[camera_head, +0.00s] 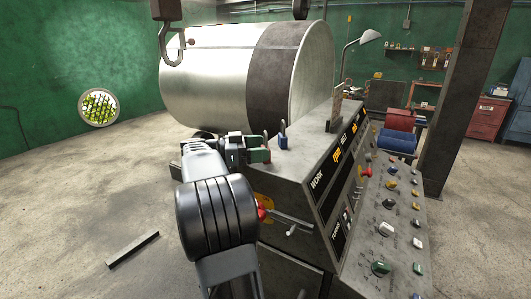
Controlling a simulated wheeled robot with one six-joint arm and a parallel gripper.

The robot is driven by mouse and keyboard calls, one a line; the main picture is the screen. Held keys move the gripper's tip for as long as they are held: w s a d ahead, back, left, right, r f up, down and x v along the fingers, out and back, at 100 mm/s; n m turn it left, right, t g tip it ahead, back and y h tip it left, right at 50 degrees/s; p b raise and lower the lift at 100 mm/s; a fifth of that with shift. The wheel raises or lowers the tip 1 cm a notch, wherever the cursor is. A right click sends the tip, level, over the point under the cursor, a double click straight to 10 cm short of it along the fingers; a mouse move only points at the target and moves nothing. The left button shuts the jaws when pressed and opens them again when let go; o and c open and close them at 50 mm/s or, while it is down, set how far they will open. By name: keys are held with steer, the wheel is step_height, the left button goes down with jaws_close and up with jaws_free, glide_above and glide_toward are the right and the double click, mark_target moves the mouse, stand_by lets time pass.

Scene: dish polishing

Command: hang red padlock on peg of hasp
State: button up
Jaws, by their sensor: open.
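My gripper (264,149) is open at the end of my arm, above the near top edge of the grey machine console. Its fingers show green parts. A small blue padlock-like piece with an upright shackle (283,142) stands on the console top just right of the fingertips. A red piece (262,210) shows on a yellow plate on the console front, partly hidden by my arm. I cannot tell whether it is the red padlock. An upright brownish plate (334,112) stands on the console top farther right. I cannot make out the hasp's peg.
A large metal drum (215,75) lies behind the console. A hook (172,48) hangs at the upper left. The sloped control panel (388,205) with several knobs is at right. A dark bar (132,249) lies on the otherwise open floor at left.

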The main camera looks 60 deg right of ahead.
steer(key=c, duration=1.1)
